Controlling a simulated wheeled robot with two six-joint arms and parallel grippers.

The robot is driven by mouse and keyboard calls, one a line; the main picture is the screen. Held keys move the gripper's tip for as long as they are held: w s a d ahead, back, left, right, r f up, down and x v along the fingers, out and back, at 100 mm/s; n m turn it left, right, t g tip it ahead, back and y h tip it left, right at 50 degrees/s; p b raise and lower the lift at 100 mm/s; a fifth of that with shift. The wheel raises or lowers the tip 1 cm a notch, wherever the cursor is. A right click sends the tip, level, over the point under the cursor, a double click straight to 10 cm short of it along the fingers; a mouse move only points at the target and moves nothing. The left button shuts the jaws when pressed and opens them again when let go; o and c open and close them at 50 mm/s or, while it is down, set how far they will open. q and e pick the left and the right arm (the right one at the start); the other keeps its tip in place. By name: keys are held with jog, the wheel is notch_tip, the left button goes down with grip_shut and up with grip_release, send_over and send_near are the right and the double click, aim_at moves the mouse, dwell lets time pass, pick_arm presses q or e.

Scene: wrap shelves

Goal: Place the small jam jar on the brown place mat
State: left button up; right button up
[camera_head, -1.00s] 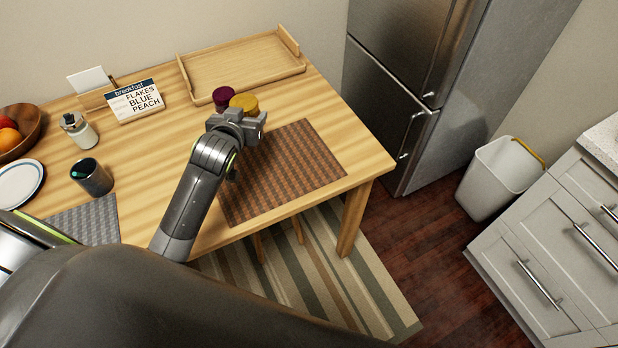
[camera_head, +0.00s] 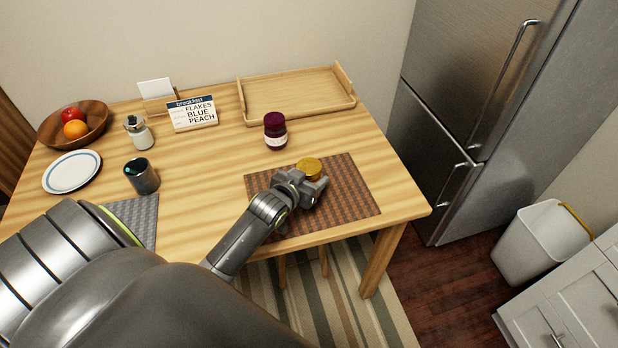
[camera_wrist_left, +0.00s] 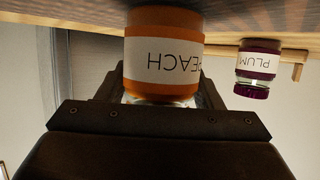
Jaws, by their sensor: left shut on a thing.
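The peach jam jar, with a yellow lid (camera_head: 309,167) in the head view, shows an orange body and upside-down PEACH label in the left wrist view (camera_wrist_left: 163,52). My left gripper (camera_head: 308,187) is shut on it, a finger on each side. Gripper and jar are over the brown checked place mat (camera_head: 352,197), toward its back edge. The gripper hides the jar's lower part in the head view, so I cannot tell whether its base touches the mat. The plum jar (camera_head: 275,131) stands upright on the table behind the mat, also seen in the wrist view (camera_wrist_left: 258,62). My right gripper is not in view.
A wooden tray (camera_head: 262,112) lies at the back of the table. A breakfast sign (camera_head: 193,114), small bottle (camera_head: 139,133), dark cup (camera_head: 141,176), plate (camera_head: 71,172), fruit bowl (camera_head: 92,133) and grey mat (camera_head: 140,222) are left. The brown mat's right part is clear.

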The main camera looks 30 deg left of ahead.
pick_arm(q)
jog(key=shift+f, duration=0.1)
jog(key=o, duration=1.2)
jog(key=shift+f, duration=0.1)
jog(key=shift+r, duration=0.2)
jog(key=shift+s, duration=0.4)
jog(key=v, duration=1.1)
jog(key=shift+s+r, duration=0.1)
